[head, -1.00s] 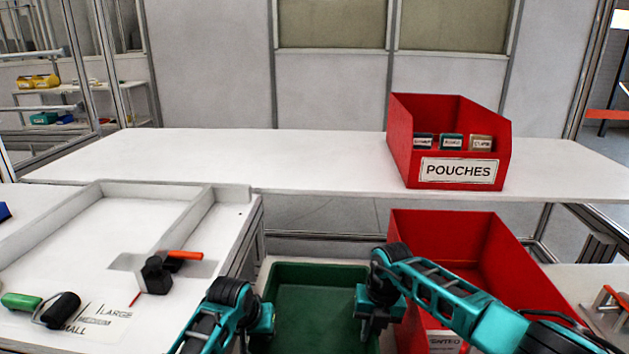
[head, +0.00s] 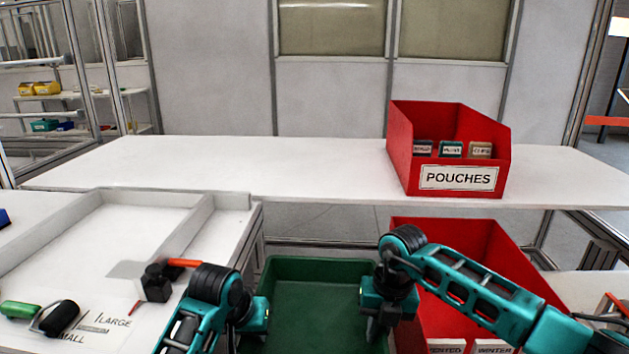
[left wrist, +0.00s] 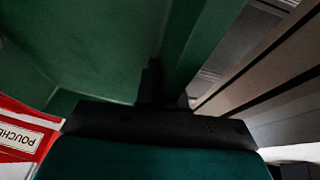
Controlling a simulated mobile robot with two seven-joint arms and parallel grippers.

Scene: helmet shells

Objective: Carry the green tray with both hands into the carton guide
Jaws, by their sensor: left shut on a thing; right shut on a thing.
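The green tray (head: 315,300) is at the bottom centre of the head view, empty as far as it shows, with its near end cut off by the frame. My left gripper (head: 256,318) is shut on its left wall. My right gripper (head: 376,322) is shut on its right wall. The fingertips are partly hidden by the gripper bodies. In the left wrist view the green tray (left wrist: 90,45) fills the upper left, with its wall running into the jaws of my left gripper (left wrist: 152,95). I cannot make out a carton guide in either view.
A red bin (head: 450,235) stands close to the tray's right, partly behind my right arm. A red POUCHES bin (head: 400,150) sits on the white rear table (head: 250,165). The rear table's left and middle are clear.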

